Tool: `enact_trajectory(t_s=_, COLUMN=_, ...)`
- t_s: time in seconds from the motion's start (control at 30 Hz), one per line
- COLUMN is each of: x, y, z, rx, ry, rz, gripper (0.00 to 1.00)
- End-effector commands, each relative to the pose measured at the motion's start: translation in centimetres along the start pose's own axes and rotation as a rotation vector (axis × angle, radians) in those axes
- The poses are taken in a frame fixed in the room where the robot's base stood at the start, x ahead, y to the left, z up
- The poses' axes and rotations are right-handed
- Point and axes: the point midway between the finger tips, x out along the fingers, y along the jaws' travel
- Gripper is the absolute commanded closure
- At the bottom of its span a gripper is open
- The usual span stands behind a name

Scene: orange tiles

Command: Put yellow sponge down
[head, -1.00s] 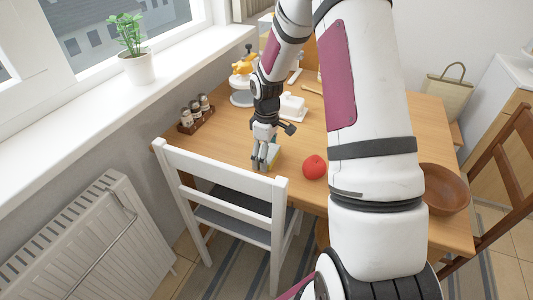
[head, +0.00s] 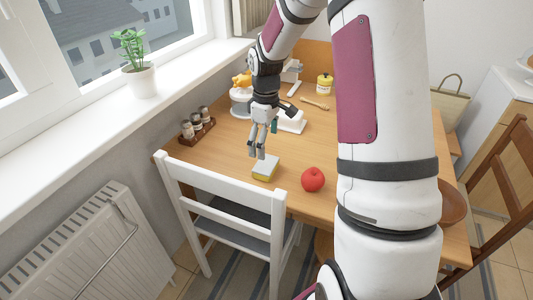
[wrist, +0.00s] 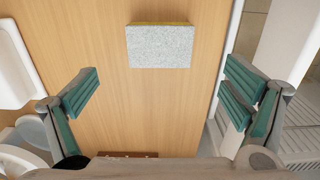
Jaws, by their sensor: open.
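The yellow sponge (head: 264,168) has a grey top face and a yellow side. It lies flat on the wooden table near the front edge, behind the white chair. In the wrist view the sponge (wrist: 160,46) shows its grey face, with a thin yellow strip at the top. My gripper (head: 257,156) is just above and to the left of the sponge in the head view, apart from it. In the wrist view my gripper (wrist: 168,95) has its teal-padded fingers spread wide, with nothing between them.
A red apple (head: 313,179) sits right of the sponge. A white chair (head: 228,207) stands at the table's front edge. A spice rack (head: 197,126) is at the left. A white butter dish (head: 292,121) and a wooden bowl (head: 452,203) are also on the table (head: 222,152).

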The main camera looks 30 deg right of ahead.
Motion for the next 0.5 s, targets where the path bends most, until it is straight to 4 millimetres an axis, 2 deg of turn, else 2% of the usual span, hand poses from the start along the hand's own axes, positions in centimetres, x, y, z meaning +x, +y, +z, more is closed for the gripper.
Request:
enact_trajectory(t_s=0.03, x=-0.8, y=0.0, z=0.0, rx=0.000, ry=0.001, rz=0.002, gripper=0.06)
enact_trajectory(t_s=0.27, x=-2.8, y=-0.3, z=0.0, rx=0.004, ry=0.000, rz=0.005, gripper=0.06)
enact_trajectory(t_s=0.37, x=-4.7, y=-1.6, z=0.2, rx=0.023, ry=-0.004, rz=0.020, gripper=0.06)
enact_trajectory(t_s=0.5, x=-9.0, y=-5.2, z=1.2, rx=0.084, ry=-0.007, rz=0.059, gripper=0.06)
